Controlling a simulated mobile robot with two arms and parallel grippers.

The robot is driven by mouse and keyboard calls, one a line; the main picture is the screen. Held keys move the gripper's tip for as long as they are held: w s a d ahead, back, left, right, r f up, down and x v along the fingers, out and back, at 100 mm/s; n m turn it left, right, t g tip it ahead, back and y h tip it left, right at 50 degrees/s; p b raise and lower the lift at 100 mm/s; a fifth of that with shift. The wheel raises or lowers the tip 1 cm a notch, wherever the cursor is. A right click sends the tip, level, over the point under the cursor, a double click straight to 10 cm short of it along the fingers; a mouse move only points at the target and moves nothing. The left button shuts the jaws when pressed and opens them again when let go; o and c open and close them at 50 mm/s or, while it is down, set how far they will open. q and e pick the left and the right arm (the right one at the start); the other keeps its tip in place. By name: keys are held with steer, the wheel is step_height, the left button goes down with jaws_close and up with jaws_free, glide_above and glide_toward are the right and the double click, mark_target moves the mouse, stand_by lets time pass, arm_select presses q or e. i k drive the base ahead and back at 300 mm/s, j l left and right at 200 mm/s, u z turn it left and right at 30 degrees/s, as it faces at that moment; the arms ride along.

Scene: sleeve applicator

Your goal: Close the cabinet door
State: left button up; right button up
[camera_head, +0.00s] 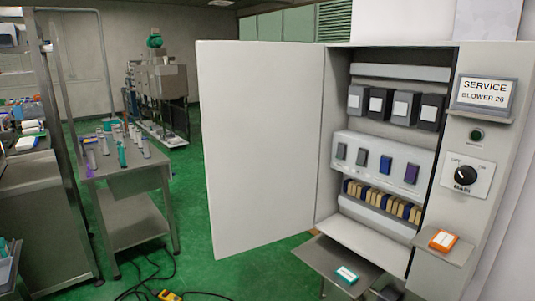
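The cabinet door (262,150) is a large pale grey panel. It stands wide open, swung out to the left of the cabinet (489,127), with its hinged edge at the cabinet's left side. The cabinet's inside shows a row of dark modules, a row of switches and a terminal strip. Neither of my grippers shows in this view. A dark shape (388,287) at the bottom edge is partly cut off, and I cannot tell what it is.
A grey shelf (318,264) with a teal-and-white box (347,275) juts out below the cabinet. An orange box (443,240) sits on a small ledge at right. A metal table (125,183) stands left of the door. Cables and a yellow device (170,295) lie on the green floor.

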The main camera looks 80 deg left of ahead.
mark_target(260, 102)
steer(key=k+j, duration=0.1)
steer(key=j, duration=0.45)
steer(key=k+j, duration=0.1)
steer(key=j, duration=1)
steer(key=k+j, duration=0.15)
steer(key=j, duration=0.4)
steer(key=k+j, duration=0.1)
steer(key=j, duration=0.45)
steer(key=k+j, duration=0.1)
steer(key=j, duration=0.45)
steer(key=k+j, duration=0.1)
steer(key=j, duration=1)
steer(key=k, duration=0.05)
